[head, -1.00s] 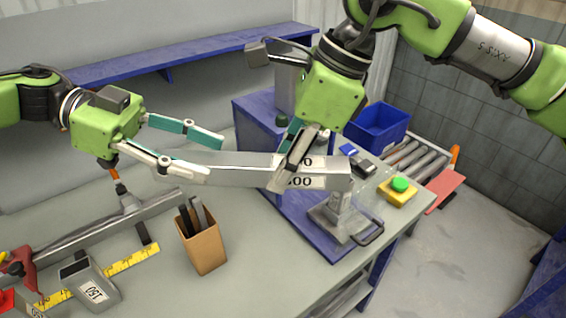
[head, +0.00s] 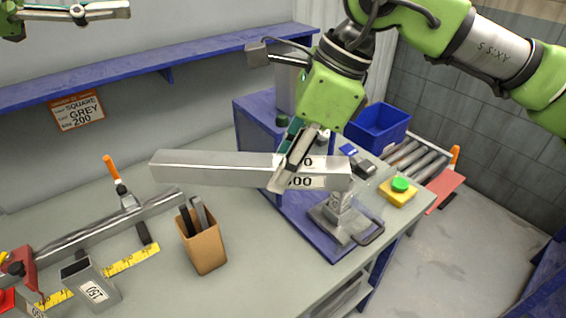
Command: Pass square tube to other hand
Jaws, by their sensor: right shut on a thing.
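The grey square tube (head: 215,169) is held level above the bench, its bare end pointing left. A white label with black digits shows near its right end. My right gripper (head: 285,175) is shut on the tube, right of its middle. My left gripper (head: 100,10) is at the top left corner, well away from the tube and empty. Part of the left arm is cut off by the frame edge. The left gripper's fingers appear close together, but I cannot tell whether they are open or shut.
A tan holder (head: 203,248) with dark tools stands on the bench below the tube. A blue bin (head: 378,128) and yellow button box (head: 398,191) are right. A sign (head: 77,110) hangs at left.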

